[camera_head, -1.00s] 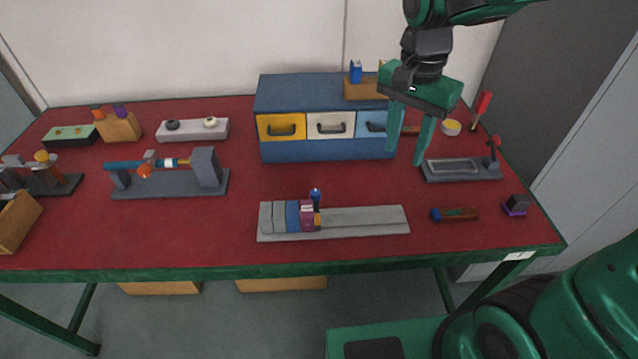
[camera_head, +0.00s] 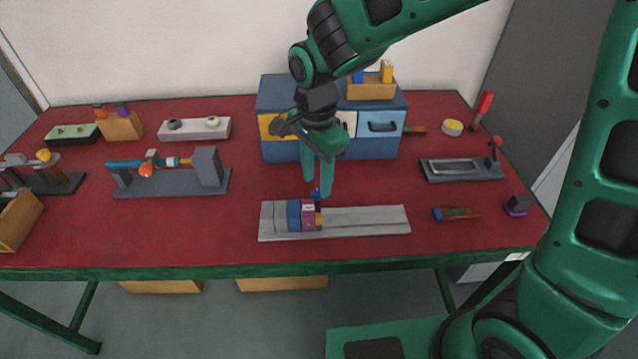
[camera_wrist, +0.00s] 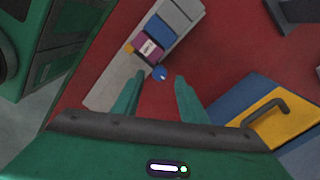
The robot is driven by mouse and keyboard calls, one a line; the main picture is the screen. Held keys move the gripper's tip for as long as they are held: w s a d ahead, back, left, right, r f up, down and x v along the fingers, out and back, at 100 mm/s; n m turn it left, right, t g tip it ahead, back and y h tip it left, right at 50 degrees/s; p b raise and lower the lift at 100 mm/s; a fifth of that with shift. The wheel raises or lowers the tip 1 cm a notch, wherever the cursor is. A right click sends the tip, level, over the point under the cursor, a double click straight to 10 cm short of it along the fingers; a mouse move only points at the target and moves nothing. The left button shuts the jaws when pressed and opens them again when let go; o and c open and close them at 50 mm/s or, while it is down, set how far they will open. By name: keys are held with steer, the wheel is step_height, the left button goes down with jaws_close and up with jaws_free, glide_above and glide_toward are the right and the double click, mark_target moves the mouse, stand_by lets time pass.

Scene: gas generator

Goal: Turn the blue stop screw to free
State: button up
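The blue stop screw (camera_head: 316,194) stands at the back side of a grey rail (camera_head: 370,220), beside a purple block (camera_head: 308,217). In the wrist view its round blue head (camera_wrist: 160,74) lies between and beyond the fingertips. My gripper (camera_head: 318,187) points down above the screw; its fingers are apart with nothing seen between them. It also shows in the wrist view (camera_wrist: 160,78). The fingers partly cover the screw in the head view, and I cannot tell exactly how high the tips are above it.
Grey and blue blocks (camera_head: 293,215) sit on the rail left of the purple block, and a small yellow piece (camera_head: 319,219) is at its right. A blue drawer cabinet (camera_head: 375,146) stands behind. A wooden-handled item (camera_head: 456,214) lies right of the rail.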

mark_target(317, 194)
steer(key=shift+f, duration=1.35)
